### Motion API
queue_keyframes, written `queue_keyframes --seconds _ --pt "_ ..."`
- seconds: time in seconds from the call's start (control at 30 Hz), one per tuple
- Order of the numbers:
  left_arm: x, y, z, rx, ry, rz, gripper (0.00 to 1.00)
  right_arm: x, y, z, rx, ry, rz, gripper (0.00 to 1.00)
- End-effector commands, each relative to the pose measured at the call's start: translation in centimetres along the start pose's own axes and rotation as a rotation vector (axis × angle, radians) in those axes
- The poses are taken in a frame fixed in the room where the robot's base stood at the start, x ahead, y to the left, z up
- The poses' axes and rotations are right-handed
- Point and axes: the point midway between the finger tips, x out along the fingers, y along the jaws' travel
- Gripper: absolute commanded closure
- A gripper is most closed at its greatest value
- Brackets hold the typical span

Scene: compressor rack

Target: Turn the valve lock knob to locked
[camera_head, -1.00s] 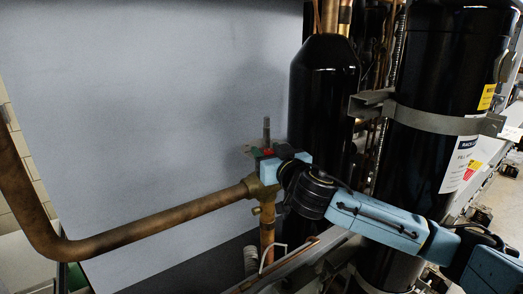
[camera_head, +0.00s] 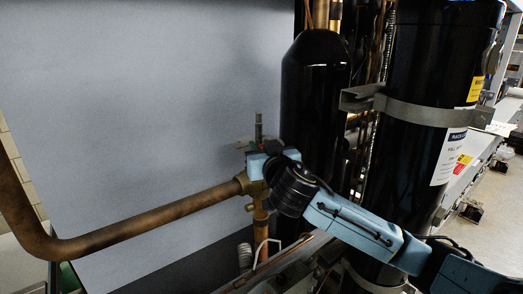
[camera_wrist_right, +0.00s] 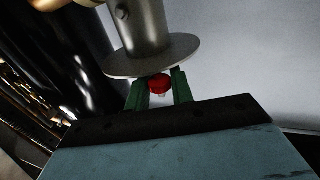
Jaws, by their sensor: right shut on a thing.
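The valve lock knob is a small red piece (camera_wrist_right: 158,84). In the right wrist view it sits between the two green fingers of my right gripper (camera_wrist_right: 160,88), just below a grey round flange (camera_wrist_right: 150,58). My right gripper is shut on the knob. In the head view the gripper (camera_head: 257,149) is at the top of the brass valve (camera_head: 252,187), beside its upright grey stem (camera_head: 259,127). Only a speck of red shows there, and the knob's turn angle cannot be read. My left gripper is not in view.
A copper pipe (camera_head: 140,222) runs left from the valve. A black cylinder (camera_head: 312,95) stands close behind my right arm, and a larger strapped black tank (camera_head: 420,150) stands to the right. A plain grey panel (camera_head: 150,90) fills the back left.

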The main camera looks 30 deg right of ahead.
Motion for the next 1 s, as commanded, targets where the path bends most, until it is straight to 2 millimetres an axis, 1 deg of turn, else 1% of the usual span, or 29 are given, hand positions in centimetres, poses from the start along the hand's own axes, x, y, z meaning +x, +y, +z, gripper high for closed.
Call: queue_keyframes --seconds 0.03,0.3,0.5,0.7,1.0 --pt "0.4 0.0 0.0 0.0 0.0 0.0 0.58 0.0 -0.2 0.2 0.01 -0.001 0.03 1.0" --pt "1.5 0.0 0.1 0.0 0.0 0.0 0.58 0.0 -0.1 0.2 0.006 -0.002 0.212 1.0" --pt "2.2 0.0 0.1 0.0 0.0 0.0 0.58 0.0 -0.1 0.2 0.003 -0.003 0.318 1.0" --pt "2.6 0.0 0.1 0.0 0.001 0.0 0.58 0.0 0.0 0.1 0.0 -0.001 0.379 1.0" --pt "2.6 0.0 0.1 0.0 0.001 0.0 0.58 0.0 0.1 0.0 -0.001 -0.001 0.399 1.0"
